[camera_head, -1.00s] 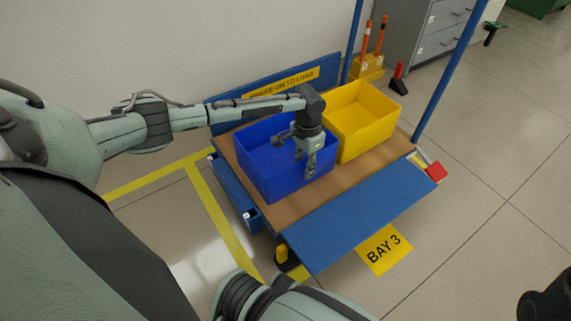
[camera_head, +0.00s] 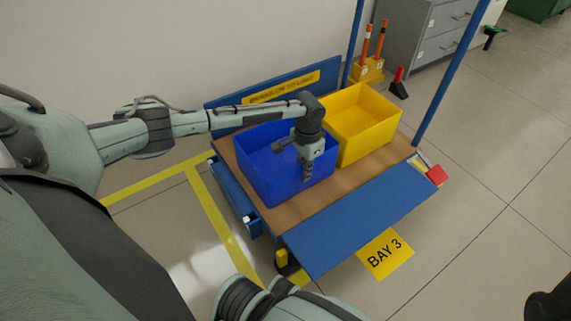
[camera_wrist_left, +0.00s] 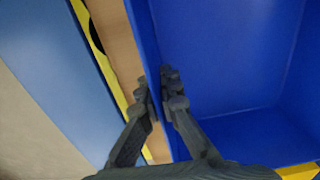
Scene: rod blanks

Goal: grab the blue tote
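The blue tote (camera_head: 262,180) is an open, empty-looking bin standing on the left part of a cart deck. My left gripper (camera_head: 307,172) reaches down at the tote's front right wall. In the left wrist view the gripper (camera_wrist_left: 156,85) has one finger outside the wall and one inside the blue tote (camera_wrist_left: 230,60), shut on the wall's upper edge. The tote stands level on the deck; I see no gap under it. My right gripper's fingers do not show.
A yellow tote (camera_head: 362,125) stands right beside the blue one on the brown cart deck (camera_head: 345,182). Blue posts (camera_head: 445,75) rise at the cart's corners. A blue flap (camera_head: 360,228) lies along the front.

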